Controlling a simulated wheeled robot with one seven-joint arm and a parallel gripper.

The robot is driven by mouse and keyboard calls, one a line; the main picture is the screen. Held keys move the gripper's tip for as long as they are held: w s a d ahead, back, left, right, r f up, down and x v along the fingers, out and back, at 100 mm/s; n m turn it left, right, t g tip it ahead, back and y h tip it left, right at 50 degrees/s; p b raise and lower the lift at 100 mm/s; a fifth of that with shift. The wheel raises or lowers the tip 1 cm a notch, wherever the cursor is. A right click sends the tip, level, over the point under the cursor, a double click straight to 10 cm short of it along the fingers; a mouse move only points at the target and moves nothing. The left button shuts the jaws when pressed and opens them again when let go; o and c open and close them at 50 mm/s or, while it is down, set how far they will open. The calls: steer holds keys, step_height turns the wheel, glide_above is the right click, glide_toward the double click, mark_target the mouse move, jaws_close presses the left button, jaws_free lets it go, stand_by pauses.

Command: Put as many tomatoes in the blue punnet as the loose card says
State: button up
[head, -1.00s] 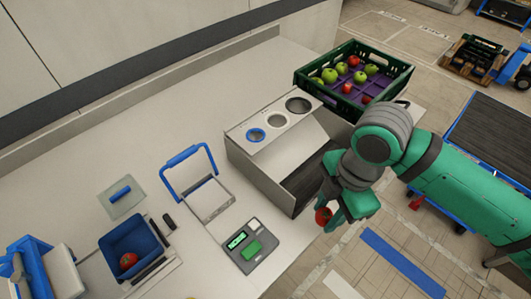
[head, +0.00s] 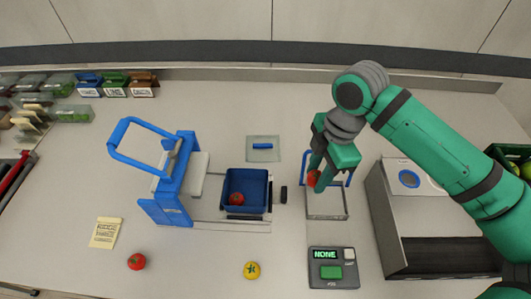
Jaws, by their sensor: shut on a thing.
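The blue punnet (head: 262,186) stands mid-counter with one red tomato (head: 236,199) inside. My gripper (head: 319,176) is shut on another red tomato (head: 313,178), to the right of the punnet and above a blue-handled frame. A loose red tomato (head: 136,261) lies at the front left. A yellow round fruit (head: 251,270) lies at the front middle. A pale yellow card (head: 105,232) lies at the left; its writing is too small to read.
A blue press-like stand (head: 172,190) is left of the punnet. The blue-handled frame (head: 326,206) is below my gripper. A grey device (head: 334,282) displays "NONE". A grey box with holes (head: 410,215) stands right. A clear lid with blue handle (head: 263,148) lies behind the punnet.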

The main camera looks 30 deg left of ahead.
steer(key=s+a+n, duration=0.2)
steer(key=a+n, duration=0.1)
steer(key=a, duration=1.3)
steer(key=shift+n, duration=0.3)
steer(key=shift+d+f, duration=0.1)
steer(key=shift+f, duration=3.3)
steer(key=o, duration=1.1)
steer(key=shift+r, duration=0.1)
steer(key=shift+r, duration=3.45)
